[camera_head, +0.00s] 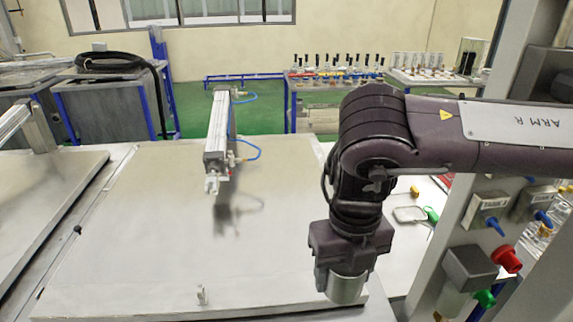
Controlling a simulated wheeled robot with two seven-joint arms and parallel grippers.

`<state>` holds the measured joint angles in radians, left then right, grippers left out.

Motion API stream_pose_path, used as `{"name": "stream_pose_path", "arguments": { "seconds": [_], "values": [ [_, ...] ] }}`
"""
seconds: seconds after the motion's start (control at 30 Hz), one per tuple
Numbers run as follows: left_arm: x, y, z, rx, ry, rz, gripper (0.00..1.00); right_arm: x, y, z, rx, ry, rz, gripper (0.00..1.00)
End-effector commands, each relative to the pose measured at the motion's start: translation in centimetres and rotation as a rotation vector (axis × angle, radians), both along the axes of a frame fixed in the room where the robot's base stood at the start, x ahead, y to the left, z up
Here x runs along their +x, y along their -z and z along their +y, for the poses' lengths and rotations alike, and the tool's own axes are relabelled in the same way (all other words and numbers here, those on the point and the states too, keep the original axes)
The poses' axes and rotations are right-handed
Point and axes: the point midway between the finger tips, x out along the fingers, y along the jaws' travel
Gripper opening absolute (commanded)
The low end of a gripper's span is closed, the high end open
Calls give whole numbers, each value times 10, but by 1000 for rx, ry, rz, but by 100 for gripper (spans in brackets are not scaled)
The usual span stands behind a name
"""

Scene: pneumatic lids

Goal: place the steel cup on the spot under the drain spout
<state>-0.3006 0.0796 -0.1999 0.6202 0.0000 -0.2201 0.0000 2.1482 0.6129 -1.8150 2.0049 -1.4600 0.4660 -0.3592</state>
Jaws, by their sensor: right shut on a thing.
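My right gripper (349,268) points downward over the front right part of a large pale metal lid. It is shut on the steel cup (345,288), a short shiny cylinder held just below the jaws. The gripper hides the cup's upper part. I cannot tell the exact gap between cup and lid. I cannot clearly make out the drain spout or the spot under it. My left gripper is not in view.
The large lid (130,235) carries a pneumatic cylinder (217,140). A panel post with a red knob (507,258) and a green knob (485,298) stands at right. A pale bench with a small tray (409,214) lies behind my right wrist.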

Motion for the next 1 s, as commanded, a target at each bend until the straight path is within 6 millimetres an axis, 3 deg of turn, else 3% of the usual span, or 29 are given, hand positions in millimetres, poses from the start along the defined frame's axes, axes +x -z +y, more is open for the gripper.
{"name": "stream_pose_path", "arguments": {
  "seconds": [0.17, 1.0],
  "values": [
    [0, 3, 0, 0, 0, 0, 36, 3, 9, -6, 4, 281, 3, 34],
    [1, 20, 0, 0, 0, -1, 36, 19, 67, -51, 1, 2327, 12, 34]
  ]
}}
